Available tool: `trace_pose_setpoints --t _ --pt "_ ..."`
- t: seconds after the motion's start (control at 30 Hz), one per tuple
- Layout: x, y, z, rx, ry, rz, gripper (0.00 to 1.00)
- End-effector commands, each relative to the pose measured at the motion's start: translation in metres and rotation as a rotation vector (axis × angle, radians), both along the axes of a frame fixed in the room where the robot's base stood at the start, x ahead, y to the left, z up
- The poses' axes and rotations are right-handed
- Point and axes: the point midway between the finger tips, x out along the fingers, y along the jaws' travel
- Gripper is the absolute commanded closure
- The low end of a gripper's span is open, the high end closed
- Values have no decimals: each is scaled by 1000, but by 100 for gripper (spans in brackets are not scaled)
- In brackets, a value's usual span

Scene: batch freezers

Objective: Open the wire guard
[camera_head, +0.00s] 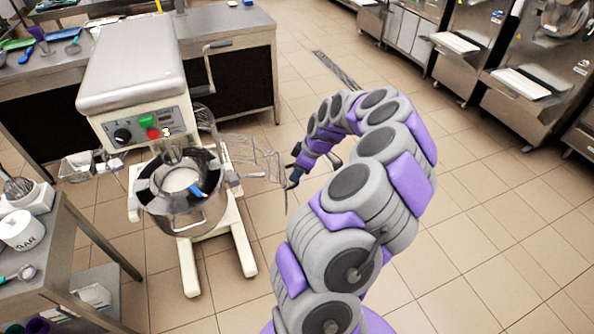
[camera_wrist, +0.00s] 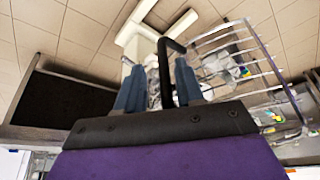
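The mixer (camera_head: 135,65) stands at the left in the head view, with a steel bowl (camera_head: 185,215) under its head. The wire guard (camera_head: 258,165) sticks out from the bowl's right side, and wire also shows on its left. The front of the bowl's opening is uncovered. My gripper (camera_head: 294,165) is at the guard's outer right end; contact is unclear. In the wrist view, my gripper (camera_wrist: 158,72) has its two blue fingers apart. A dark bent bar stands between them, and wire guard bars (camera_wrist: 240,55) show to the right.
A steel counter (camera_head: 235,40) stands behind the mixer. A small steel table (camera_head: 60,245) with a white jar (camera_head: 22,230) is at the lower left. Freezers (camera_head: 545,75) line the upper right. Tiled floor (camera_head: 480,220) is clear at the right.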

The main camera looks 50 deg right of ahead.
Motion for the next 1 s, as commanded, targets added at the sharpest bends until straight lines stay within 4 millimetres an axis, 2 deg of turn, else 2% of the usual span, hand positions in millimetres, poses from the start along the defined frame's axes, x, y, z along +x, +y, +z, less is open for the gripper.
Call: trace_pose_setpoints --t 0.13,0.23,0.7,0.8,1.0 --pt "-3 -1 7 -2 -1 -1 63" --pt "-7 -2 20 -3 -1 -2 63" --pt "-42 -17 116 -3 -2 -2 63" --pt "-48 -20 133 -4 -4 -1 63" --pt "-57 -22 154 0 1 1 63"
